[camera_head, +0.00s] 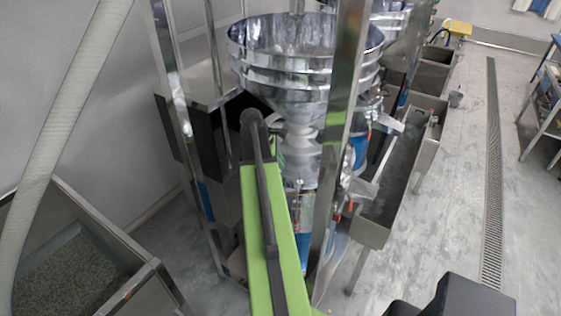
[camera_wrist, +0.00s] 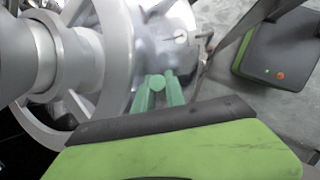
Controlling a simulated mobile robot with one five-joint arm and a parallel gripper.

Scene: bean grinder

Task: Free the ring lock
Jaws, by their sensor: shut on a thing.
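The grinder (camera_head: 280,82) is a shiny ribbed steel bowl on a frame, with a pale stepped spindle (camera_head: 300,143) below it. In the wrist view, a large silver spoked ring (camera_wrist: 92,108) with a thick hub fills the left side. My gripper (camera_wrist: 158,92) shows as two green fingers beside this ring, close together on a small round-ended piece (camera_wrist: 157,82). I cannot tell whether this piece belongs to the ring lock. My own green arm cover hides what is below the fingers.
Steel posts (camera_head: 347,110) of the frame stand close beside my arm. A steel trough (camera_head: 392,180) is on the right and a bin of granules (camera_head: 75,270) at lower left. A dark box with lights (camera_wrist: 278,52) is at upper right. Floor is open on the right.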

